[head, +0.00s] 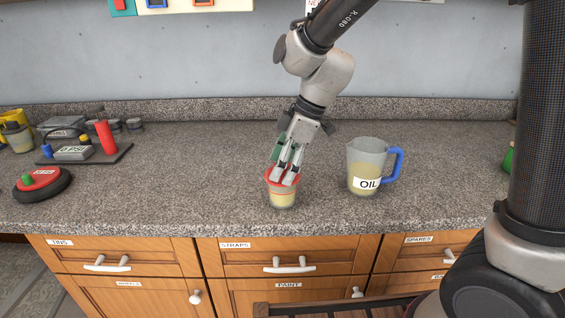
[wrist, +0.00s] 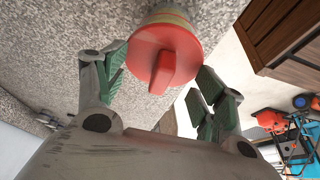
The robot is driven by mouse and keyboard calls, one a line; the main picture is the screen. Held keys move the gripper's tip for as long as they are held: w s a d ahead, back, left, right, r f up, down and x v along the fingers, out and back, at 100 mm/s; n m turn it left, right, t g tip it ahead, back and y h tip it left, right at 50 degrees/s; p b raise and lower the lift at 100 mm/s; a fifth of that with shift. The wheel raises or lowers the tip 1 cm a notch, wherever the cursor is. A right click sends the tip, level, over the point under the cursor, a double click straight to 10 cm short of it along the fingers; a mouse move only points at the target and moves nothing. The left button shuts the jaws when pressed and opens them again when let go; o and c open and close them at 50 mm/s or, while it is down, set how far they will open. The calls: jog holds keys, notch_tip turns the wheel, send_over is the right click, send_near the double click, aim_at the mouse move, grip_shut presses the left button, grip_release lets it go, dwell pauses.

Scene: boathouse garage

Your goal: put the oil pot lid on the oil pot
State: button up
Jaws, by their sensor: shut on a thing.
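The red oil pot lid (head: 274,178), with its raised bar knob, is held by my gripper (head: 288,176) at the mouth of a small clear pot (head: 283,199) with pale yellow contents. In the wrist view the lid (wrist: 142,52) is between the green-padded fingers of my gripper (wrist: 160,75), and part of the pot shows behind it. The lid looks roughly centred over the pot. I cannot tell whether it is fully seated or slightly above the rim. The fingers partly hide the lid in the head view.
A clear jug (head: 366,160) labelled OIL, with a blue handle, stands just right of the pot.

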jog(key=o, duration=1)
jog(key=shift+f, duration=0.1)
jog(key=shift+c, duration=0.2)
jog(key=v, duration=1.2)
